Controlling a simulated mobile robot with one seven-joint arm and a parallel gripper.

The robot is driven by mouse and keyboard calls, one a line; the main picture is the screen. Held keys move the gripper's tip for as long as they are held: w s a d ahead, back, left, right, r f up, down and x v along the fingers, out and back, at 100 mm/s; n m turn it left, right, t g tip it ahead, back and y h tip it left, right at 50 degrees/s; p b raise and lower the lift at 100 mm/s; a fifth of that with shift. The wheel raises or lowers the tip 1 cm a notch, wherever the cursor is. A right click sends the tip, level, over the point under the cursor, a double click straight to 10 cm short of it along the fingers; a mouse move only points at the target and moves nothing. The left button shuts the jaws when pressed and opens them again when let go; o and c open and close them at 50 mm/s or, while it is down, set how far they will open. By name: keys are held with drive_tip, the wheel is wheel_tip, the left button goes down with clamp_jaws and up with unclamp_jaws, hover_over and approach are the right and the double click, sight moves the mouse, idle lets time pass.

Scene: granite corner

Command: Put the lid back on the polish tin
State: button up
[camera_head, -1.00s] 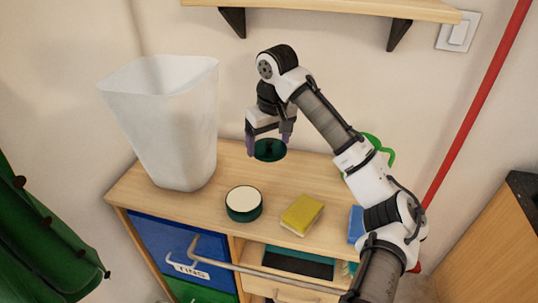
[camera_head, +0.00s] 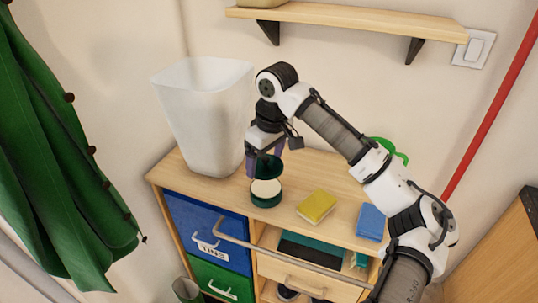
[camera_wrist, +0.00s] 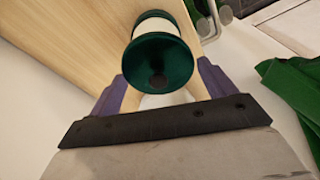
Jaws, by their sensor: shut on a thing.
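The polish tin (camera_head: 266,199) is round and dark green with a cream-coloured top face. It stands upright on the wooden cabinet top. My gripper (camera_head: 264,160) is shut on the dark green lid (camera_head: 267,168) and holds it just above and behind the tin. In the wrist view the lid (camera_wrist: 160,60) sits between the purple fingers. The tin's cream face (camera_wrist: 157,33) shows partly past it, with a green edge beyond. The lid looks apart from the tin, but the exact gap is unclear.
A tall white bin (camera_head: 207,125) stands left of my gripper. A yellow sponge (camera_head: 317,206) and a blue sponge (camera_head: 370,222) lie to the right on the cabinet top (camera_head: 292,190). A wall shelf (camera_head: 345,22) hangs above. A green coat (camera_head: 65,150) hangs at left.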

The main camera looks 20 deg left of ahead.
sight(265, 186)
drive_tip(key=shift+f+b, duration=1.85)
drive_tip(key=shift+f, duration=0.15)
drive_tip(key=shift+f+b, duration=0.35)
drive_tip(key=shift+f, duration=0.75)
drive_tip(key=shift+p, duration=0.65)
drive_tip(key=shift+f+p, duration=0.15)
drive_tip(key=shift+p, duration=0.4)
idle(0.4)
drive_tip(key=o, duration=0.9)
drive_tip(key=shift+c, duration=0.2)
